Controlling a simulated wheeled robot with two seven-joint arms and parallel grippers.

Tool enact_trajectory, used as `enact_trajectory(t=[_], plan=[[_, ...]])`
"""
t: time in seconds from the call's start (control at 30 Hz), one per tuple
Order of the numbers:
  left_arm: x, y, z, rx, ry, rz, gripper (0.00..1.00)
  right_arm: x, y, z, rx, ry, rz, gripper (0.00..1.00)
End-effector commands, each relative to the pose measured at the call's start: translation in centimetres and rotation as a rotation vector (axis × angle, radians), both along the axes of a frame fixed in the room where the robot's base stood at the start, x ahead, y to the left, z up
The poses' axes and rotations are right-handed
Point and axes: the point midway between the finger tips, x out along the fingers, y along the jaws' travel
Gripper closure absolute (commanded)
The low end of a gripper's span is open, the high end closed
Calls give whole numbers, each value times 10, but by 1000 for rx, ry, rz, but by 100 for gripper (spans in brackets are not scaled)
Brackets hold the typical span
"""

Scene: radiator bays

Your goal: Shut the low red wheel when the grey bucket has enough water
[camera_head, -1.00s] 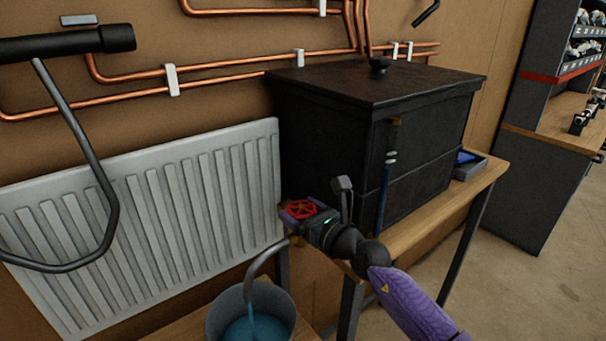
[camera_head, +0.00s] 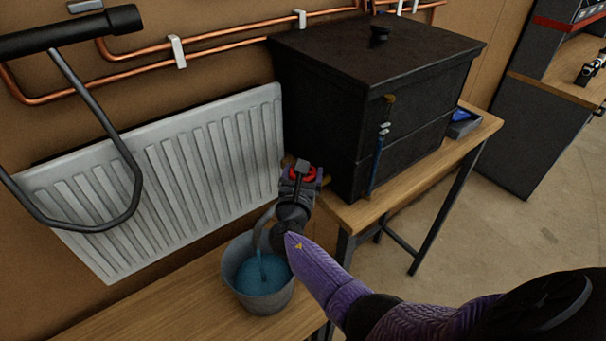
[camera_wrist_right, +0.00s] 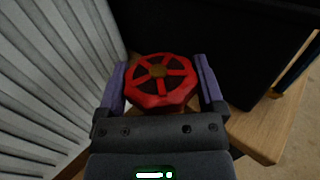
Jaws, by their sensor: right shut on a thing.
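The low red wheel (camera_head: 312,174) sits at the radiator's lower right corner, by the table's edge. In the right wrist view the wheel (camera_wrist_right: 160,82) lies between the two purple fingers. My right gripper (camera_head: 302,173) is shut on the wheel and partly hides it in the head view. The grey bucket (camera_head: 262,305) stands upright on a low wooden bench, left of my right forearm. Blue water (camera_head: 270,276) stands in it below the rim. A curved grey spout (camera_head: 263,228) ends over the bucket and a blue stream falls from it. My left gripper is out of view.
The white radiator (camera_head: 170,180) hangs on the wall behind the bucket. A black cabinet (camera_head: 350,110) stands on a wooden table (camera_head: 420,170) just right of the wheel. Copper pipes (camera_head: 240,45) run above the radiator. The bench (camera_head: 190,300) is clear left of the bucket.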

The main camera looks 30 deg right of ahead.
Motion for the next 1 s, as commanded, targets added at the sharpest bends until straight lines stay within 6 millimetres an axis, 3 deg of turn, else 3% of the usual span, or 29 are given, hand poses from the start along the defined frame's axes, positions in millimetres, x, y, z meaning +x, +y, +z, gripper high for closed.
enact_trajectory(t=[0.4,1.0], plan=[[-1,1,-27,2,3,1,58,1,0,0,-1,-5,-235,72],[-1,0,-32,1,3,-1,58,1,-1,3,-3,-6,-298,72]])
